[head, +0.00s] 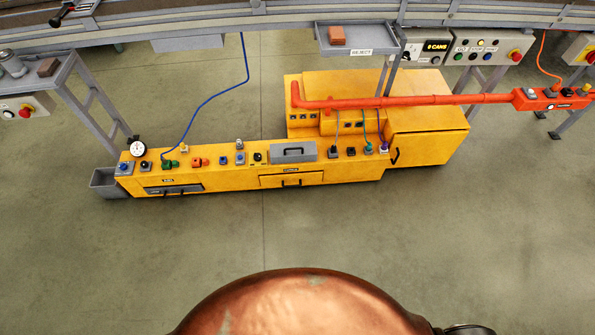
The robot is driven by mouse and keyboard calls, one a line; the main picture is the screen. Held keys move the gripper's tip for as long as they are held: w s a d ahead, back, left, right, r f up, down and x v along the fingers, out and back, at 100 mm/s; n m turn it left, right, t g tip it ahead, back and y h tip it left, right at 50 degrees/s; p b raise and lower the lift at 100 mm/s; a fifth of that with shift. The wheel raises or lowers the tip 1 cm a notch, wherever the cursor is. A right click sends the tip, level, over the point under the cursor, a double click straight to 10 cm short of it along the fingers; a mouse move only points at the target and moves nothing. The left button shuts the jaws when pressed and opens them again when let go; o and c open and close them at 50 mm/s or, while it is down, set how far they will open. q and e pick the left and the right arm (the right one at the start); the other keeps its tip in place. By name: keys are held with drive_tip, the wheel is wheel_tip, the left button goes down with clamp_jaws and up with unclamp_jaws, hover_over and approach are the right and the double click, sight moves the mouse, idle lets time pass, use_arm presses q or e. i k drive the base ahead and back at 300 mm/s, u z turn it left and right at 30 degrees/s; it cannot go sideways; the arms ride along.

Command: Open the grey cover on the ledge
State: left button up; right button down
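The grey cover (286,156) lies on the top ledge of the low yellow machine (225,178), near the middle of the picture. It is a flat-sided grey piece with a dark handle on its upper side. It appears closed down on the ledge, and what is under it is hidden. Neither of my grippers is in view.
Knobs, switches and cables stand along the ledge on both sides of the cover. A red pipe (430,100) crosses behind it to the right. A grey reject tray (345,48) hangs behind. Open floor (230,240) lies in front of the machine.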

sight(306, 151)
drive_tip(key=k, duration=0.7)
drive_tip(key=u, duration=0.85)
drive_tip(key=i, duration=1.55)
drive_tip(key=z, duration=0.9)
